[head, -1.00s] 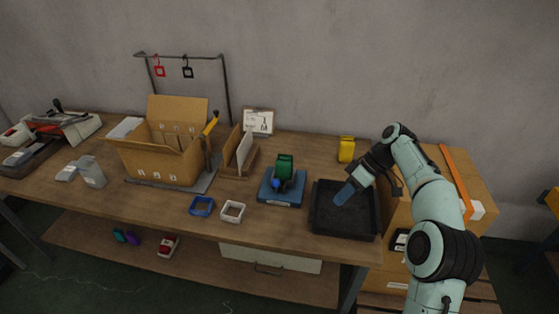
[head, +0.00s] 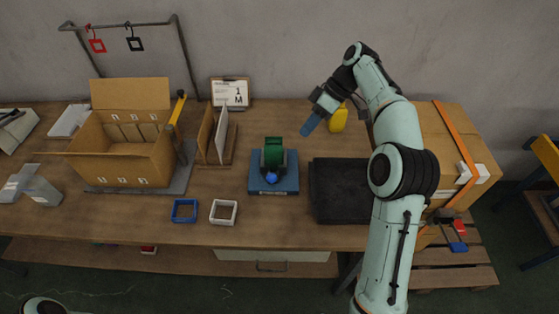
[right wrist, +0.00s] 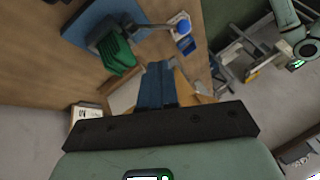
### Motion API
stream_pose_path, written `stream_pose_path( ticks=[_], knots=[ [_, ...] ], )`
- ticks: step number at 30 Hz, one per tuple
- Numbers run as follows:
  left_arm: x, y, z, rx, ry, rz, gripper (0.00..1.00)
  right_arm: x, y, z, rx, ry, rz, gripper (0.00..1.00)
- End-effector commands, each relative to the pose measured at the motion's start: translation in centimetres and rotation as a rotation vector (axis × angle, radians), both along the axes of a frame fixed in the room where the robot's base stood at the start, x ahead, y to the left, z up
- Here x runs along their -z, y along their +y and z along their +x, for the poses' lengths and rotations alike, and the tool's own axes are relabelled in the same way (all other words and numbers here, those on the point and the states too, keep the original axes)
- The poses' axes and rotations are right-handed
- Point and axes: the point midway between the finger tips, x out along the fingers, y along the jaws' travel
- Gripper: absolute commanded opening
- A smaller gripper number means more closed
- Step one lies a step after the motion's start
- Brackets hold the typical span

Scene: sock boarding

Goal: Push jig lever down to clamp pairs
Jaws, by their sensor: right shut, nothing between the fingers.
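The jig (head: 288,185) has a blue base and stands on the table left of the black tray, with a green folded pair (head: 273,152) upright in it. Its lever ends in a blue ball knob (head: 271,178) on the near side. The right wrist view shows the green pair (right wrist: 117,55), the lever bar (right wrist: 152,27) and the knob (right wrist: 200,24); I cannot tell the lever's exact angle. My right gripper (head: 309,126) has blue fingers, shut and empty, behind and right of the jig, apart from it. The fingers also show in the right wrist view (right wrist: 157,85). My left gripper is out of view.
The black tray (head: 340,218) lies right of the jig, and a yellow object (head: 338,120) stands beside my right gripper. Blue (head: 185,211) and white (head: 223,212) frames lie in front. A wooden divider stand (head: 228,155) and open carton (head: 118,165) stand left.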

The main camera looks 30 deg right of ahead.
Motion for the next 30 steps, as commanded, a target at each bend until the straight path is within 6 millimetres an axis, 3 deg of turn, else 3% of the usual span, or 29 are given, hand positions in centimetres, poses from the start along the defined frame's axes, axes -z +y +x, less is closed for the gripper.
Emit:
stream_pose_path(
  ticks=[7,19,30],
  knots=[
    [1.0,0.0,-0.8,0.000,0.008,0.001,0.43,1.7,1.1,0.1,-0.002,0.003,0.002,0.00],
    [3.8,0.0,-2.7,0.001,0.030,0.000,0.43,8.6,5.7,0.8,-0.003,0.003,0.002,0.00],
    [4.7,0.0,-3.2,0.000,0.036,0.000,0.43,9.4,8.8,-0.8,-0.001,0.000,0.001,0.00]
  ],
)
